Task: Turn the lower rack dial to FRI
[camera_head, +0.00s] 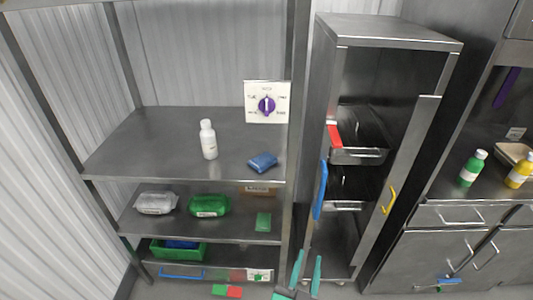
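The lower rack dial (260,275) is a small white plate low on the rack's front, at the right end below the bottom shelf. Its knob looks small and greenish; its labels and setting are too small to read. Another dial plate (284,88) with a purple knob (266,105) is higher up on the rack, above the top visible shelf. My gripper (306,272) shows at the bottom edge as two teal fingers, spread apart with nothing visible between them. It is just right of the lower dial in the picture and appears apart from it.
The steel rack (120,148) holds a white bottle (208,140), a blue packet (262,162), wrapped packs and a green bin (180,252). A red and green block (227,291) lies low in front. An open steel cabinet (390,35) stands to the right.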

